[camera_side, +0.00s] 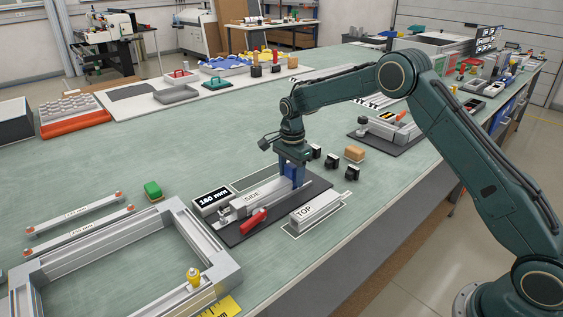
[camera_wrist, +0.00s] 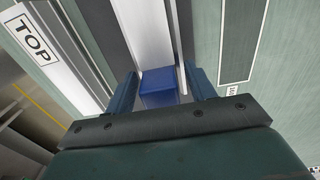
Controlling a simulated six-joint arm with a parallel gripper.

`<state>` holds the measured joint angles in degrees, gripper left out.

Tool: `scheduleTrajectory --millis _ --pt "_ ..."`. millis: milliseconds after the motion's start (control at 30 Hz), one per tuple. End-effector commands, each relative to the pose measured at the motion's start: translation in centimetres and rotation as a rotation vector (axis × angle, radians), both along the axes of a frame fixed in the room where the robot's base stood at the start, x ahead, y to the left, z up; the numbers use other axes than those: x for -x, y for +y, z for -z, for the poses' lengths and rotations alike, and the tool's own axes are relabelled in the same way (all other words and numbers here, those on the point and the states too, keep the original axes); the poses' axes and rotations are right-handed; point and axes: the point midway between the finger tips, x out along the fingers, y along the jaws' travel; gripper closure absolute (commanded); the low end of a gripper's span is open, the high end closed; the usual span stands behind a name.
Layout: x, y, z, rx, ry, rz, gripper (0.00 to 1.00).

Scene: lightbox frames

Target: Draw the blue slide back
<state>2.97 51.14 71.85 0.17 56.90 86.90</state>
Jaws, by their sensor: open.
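The blue slide (camera_side: 291,171) sits at the far right end of the silver rail marked SIDE (camera_side: 262,193), on a dark base plate (camera_side: 238,237). My gripper (camera_side: 292,166) is over that end, pointing down. In the wrist view the blue slide (camera_wrist: 160,81) lies between the two fingers of my gripper (camera_wrist: 162,76). The fingers are open, one on each side, with a visible gap at both sides of the slide. The lower part of the slide is partly hidden by my gripper in the side view.
A red-handled clamp (camera_side: 253,221) stands at the rail's front side. A bar marked TOP (camera_side: 316,211) lies to the right. A display reading 180 mm (camera_side: 212,201) is at the left. Several black blocks and a tan block (camera_side: 355,154) stand beyond. An aluminium frame (camera_side: 120,256) lies front left.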

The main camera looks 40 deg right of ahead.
Motion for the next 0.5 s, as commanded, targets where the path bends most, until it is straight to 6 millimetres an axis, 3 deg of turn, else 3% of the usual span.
scheduleTrajectory --millis 300,500 --pt "0.02 0.0 0.23 0.0 0.001 0.0 0.45" --pt "0.02 0.0 0.22 0.0 0.001 0.0 0.83"
